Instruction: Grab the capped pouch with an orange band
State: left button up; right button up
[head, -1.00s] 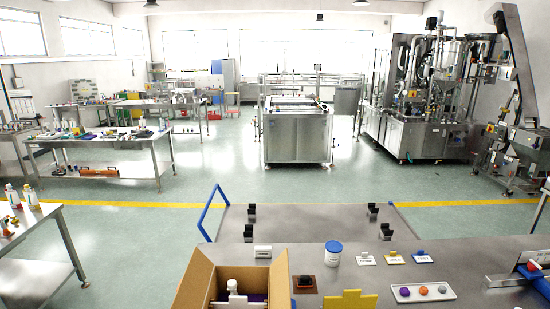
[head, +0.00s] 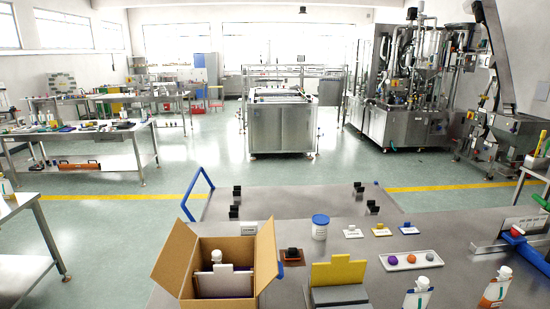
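A white pouch with a white cap and an orange band (head: 495,289) stands upright at the bottom right of the head view, on the grey worktable (head: 350,240). Its lower end is cut off by the picture edge. A similar capped pouch with a blue band (head: 416,295) stands to its left, apart from it. Another white-capped item (head: 216,256) is inside the open cardboard box, with its lower part hidden. Neither of my grippers shows in the head view.
The open cardboard box (head: 180,262) stands on the left of the worktable. A yellow-backed grey holder (head: 338,272), a blue-lidded white tub (head: 320,228) and a white tray (head: 411,260) with coloured caps lie between box and pouches. A blue-and-metal fixture (head: 520,240) is at the right.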

aim_at(494, 296)
jog(key=z, duration=1.75)
jog(key=u, duration=0.55)
jog(key=i+l+u, duration=0.25)
jog(key=l+u, duration=0.25)
jog(key=i+l+u, duration=0.25)
jog(key=l+u, duration=0.25)
jog(key=l, duration=0.15)
jog(key=i+l, duration=0.15)
jog(key=l, duration=0.45)
jog(key=i+l+u, duration=0.1)
jog(key=l, duration=0.5)
jog(key=i+l, duration=0.15)
jog(key=l, duration=0.5)
jog(key=i+l+u, duration=0.1)
jog(key=l, duration=0.5)
